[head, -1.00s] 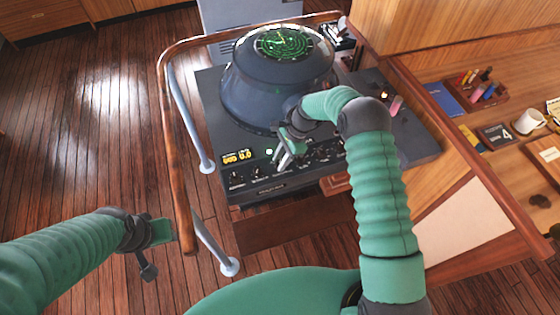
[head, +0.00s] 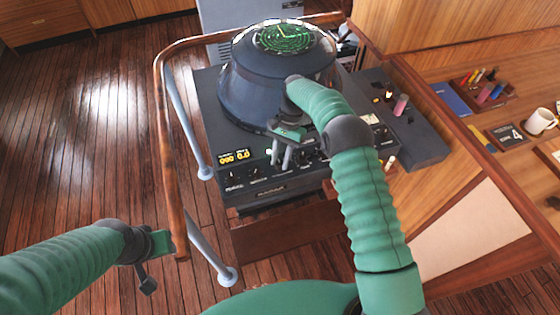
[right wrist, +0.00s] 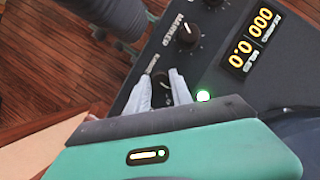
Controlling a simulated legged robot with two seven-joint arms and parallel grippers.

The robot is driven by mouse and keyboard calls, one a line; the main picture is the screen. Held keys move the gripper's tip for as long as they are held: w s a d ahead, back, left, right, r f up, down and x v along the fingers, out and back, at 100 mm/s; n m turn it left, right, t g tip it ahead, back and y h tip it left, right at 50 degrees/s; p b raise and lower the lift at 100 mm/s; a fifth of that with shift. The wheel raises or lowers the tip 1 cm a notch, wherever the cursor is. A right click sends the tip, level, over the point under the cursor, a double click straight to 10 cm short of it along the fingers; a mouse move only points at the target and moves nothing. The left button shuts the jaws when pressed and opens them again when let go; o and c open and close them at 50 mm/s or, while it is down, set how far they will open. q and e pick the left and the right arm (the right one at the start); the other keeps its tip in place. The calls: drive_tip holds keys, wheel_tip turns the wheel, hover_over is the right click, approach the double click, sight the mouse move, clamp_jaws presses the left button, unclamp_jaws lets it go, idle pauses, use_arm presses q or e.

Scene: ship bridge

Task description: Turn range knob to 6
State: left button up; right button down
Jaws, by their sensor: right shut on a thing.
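The radar console (head: 215,100) has a front row of dark knobs. The range knob (right wrist: 163,90) shows in the right wrist view as a dark knob beside a small label that I cannot read surely. My right gripper (right wrist: 162,92) is shut on it, with one pale finger on each side. In the head view my right gripper (head: 281,158) reaches down to the console's front panel, and the arm and fingers hide the knob there. The knob's setting cannot be read. My left gripper (head: 152,258) hangs at the left, away from the console, its jaws unclear.
A wooden rail (head: 160,120) runs round the console's left side. A desk with a mug (head: 540,121) stands at right.

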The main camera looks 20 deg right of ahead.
drive_tip(key=shift+w+d+r, duration=0.1)
drive_tip(key=shift+w+r, duration=0.1)
drive_tip(key=shift+w, duration=0.05)
drive_tip(key=c, duration=1.5)
unclamp_jaws()
drive_tip(key=shift+c, duration=0.2)
drive_tip(key=o, duration=0.4)
drive_tip(key=shift+f, duration=0.15)
